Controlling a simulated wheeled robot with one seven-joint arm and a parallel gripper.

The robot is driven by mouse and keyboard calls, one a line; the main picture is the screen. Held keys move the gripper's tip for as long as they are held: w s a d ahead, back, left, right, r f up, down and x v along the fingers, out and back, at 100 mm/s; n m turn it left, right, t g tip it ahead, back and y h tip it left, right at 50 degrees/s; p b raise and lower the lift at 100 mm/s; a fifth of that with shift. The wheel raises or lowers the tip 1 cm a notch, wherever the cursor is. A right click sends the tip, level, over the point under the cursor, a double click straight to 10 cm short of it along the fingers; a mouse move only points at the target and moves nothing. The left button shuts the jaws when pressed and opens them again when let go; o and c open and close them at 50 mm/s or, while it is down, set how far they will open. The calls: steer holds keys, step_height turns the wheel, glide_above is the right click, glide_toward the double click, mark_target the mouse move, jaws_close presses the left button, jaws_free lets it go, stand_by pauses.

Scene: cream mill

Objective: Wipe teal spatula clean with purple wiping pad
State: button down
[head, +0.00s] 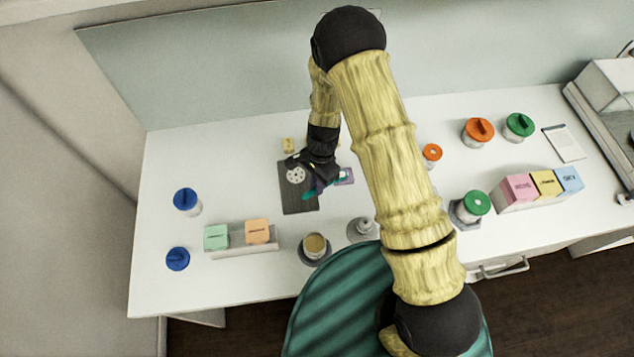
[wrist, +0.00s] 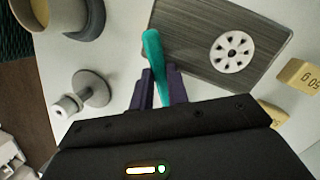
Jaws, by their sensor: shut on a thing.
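My gripper (head: 322,181) is shut on the teal spatula (head: 309,194), low over the white table. In the wrist view, the spatula (wrist: 153,48) sticks out from between the dark fingers (wrist: 159,82). I cannot tell whether the spatula touches the pad. The pad is not clearly visible in the wrist view.
A dark board (head: 299,203) with a white holed disc (head: 296,175) lies beside my gripper. A tan cup (head: 315,246) and a grey stand (head: 363,229) are nearer the front edge. Green and orange blocks sit on a grey rack (head: 243,252). Lidded jars stand on both sides.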

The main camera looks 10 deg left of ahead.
steer(key=shift+s+a, duration=0.5)
steer(key=shift+s, duration=0.05)
steer(key=shift+w+d, duration=0.55)
steer(key=shift+w, duration=0.05)
steer(key=shift+s+a, duration=0.1)
stand_by(0.3)
steer(key=shift+s+a, duration=0.45)
steer(key=shift+s, duration=0.05)
steer(key=shift+w+d, duration=0.55)
steer(key=shift+w, duration=0.05)
steer(key=shift+s+a, duration=0.1)
stand_by(0.4)
steer(key=shift+s+a, duration=0.45)
steer(key=shift+s, duration=0.05)
